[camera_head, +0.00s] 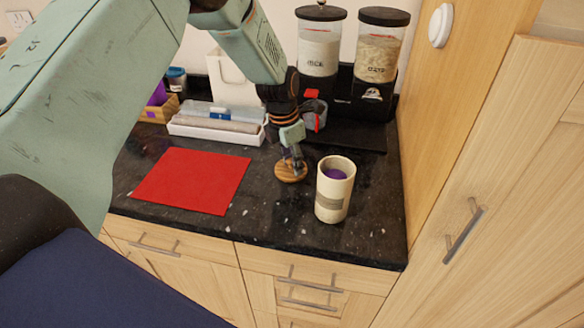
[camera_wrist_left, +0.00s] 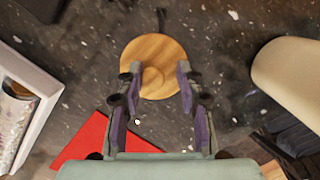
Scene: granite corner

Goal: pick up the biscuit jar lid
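The biscuit jar lid is a round wooden disc (camera_head: 287,176) lying on the dark speckled worktop. In the left wrist view the lid (camera_wrist_left: 153,52) shows a small round knob near its middle. My left gripper (camera_head: 296,164) points down at the lid and partly hides it. In the left wrist view its two fingers (camera_wrist_left: 158,72) are open, apart, with the knob in the gap; contact cannot be told. A cream cylindrical jar (camera_head: 331,203) with a grey label and purple inside stands upright, open-topped, right of the lid. My right gripper is not in view.
A red mat (camera_head: 190,180) lies left of the lid. A white tray (camera_head: 215,135) stands behind the mat. Two dispensers, one (camera_head: 319,45) and another (camera_head: 378,52), stand at the back. A tall wooden cabinet (camera_head: 425,110) closes the right side.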

